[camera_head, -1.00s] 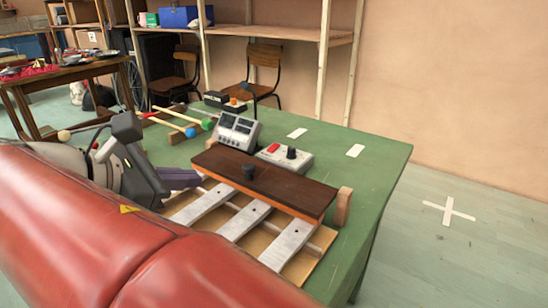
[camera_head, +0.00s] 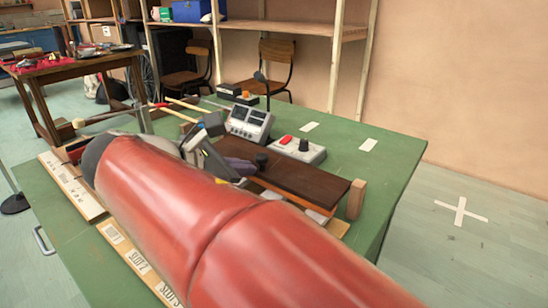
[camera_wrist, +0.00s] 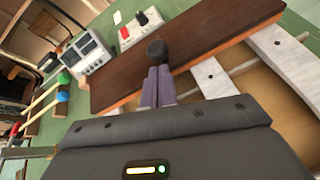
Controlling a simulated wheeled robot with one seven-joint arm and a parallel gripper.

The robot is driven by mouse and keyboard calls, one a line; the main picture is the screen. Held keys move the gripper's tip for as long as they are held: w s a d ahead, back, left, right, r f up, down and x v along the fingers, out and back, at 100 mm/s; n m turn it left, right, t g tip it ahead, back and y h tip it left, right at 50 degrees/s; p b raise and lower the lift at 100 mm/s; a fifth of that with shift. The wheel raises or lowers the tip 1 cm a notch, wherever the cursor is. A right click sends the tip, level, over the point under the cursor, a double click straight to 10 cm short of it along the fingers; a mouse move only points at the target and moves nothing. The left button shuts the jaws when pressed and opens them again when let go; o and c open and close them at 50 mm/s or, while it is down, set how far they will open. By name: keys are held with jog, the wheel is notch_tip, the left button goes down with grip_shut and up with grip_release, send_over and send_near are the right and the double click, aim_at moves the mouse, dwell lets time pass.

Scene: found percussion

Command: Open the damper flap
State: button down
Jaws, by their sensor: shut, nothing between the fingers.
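The damper flap is a dark brown wooden board (camera_head: 310,180) lying across the metal bars of the instrument on the green table. It also fills the upper middle of the wrist view (camera_wrist: 120,82). A dark round knob (camera_head: 262,160) stands up on it and shows just beyond my fingertips in the wrist view (camera_wrist: 157,50). My gripper (camera_head: 243,168) is shut and empty, its purple fingers over the flap at the knob's left side. In the wrist view the fingertips (camera_wrist: 158,72) meet the knob's outline; I cannot tell whether they touch. My red arm hides most of the bars in the head view.
A grey box with a red button (camera_head: 303,150) and a display unit (camera_head: 249,122) stand behind the flap. Mallets (camera_wrist: 40,100) lie to the left. A wooden end block (camera_head: 356,198) stands at the flap's right end. Labelled strips (camera_head: 128,252) lie along the table's front.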

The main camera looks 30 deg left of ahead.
jog(key=shift+r, duration=0.1)
jog(key=shift+w+r+p, duration=0.1)
jog(key=shift+r+p, duration=0.15)
jog(key=shift+p, duration=0.15)
